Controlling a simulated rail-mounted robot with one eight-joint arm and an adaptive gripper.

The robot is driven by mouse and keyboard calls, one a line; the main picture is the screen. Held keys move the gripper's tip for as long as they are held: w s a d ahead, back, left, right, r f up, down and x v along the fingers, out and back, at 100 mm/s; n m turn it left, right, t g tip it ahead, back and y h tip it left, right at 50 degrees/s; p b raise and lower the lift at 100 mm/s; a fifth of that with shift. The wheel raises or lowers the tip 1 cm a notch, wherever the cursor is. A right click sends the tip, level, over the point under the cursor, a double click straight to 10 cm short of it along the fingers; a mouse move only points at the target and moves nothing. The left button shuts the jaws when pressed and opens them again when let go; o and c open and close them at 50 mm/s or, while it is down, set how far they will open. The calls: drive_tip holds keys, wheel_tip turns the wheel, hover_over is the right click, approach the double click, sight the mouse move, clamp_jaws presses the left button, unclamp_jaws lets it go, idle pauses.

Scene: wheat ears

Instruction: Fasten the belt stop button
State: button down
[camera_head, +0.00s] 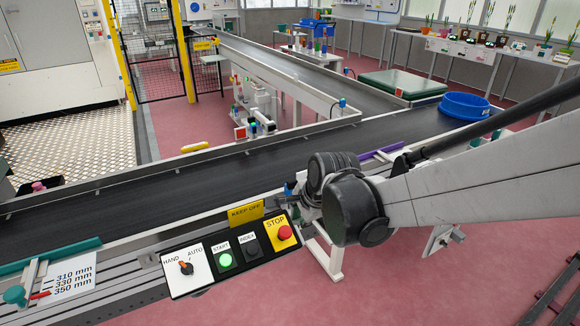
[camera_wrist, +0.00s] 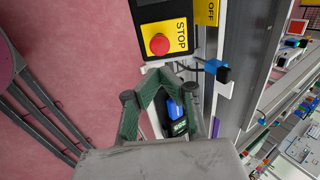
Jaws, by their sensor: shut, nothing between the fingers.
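The red belt stop button (camera_head: 284,233) sits on a yellow STOP plate at the right end of the control panel (camera_head: 202,277). In the wrist view the red button (camera_wrist: 159,44) lies just beyond my fingertips, with the STOP lettering to its right. My gripper (camera_wrist: 166,70) has green fingers that meet at their tips, with nothing held. The tips look close to the lower edge of the yellow plate; I cannot tell whether they touch it. In the head view my arm's dark joints hide most of the gripper, right of the button.
The panel also has a HAND/AUTO selector (camera_head: 186,267), a lit green START button (camera_head: 225,259) and a black INDEX button (camera_head: 252,249). A yellow KEEP OFF sign (camera_head: 245,212) stands behind it. The dark conveyor belt (camera_head: 130,195) runs behind, with a blue tub (camera_head: 464,106) at right.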

sight(286, 231)
drive_tip(key=b+x, duration=0.3)
drive_tip(key=x, duration=0.7)
drive_tip(key=shift+f, duration=0.15)
drive_tip(key=shift+b+x, duration=0.75)
drive_tip(key=shift+x, duration=0.25)
drive_tip(key=p+v, duration=0.5)
drive_tip(key=v, duration=0.9)
drive_tip(key=shift+p, duration=0.3)
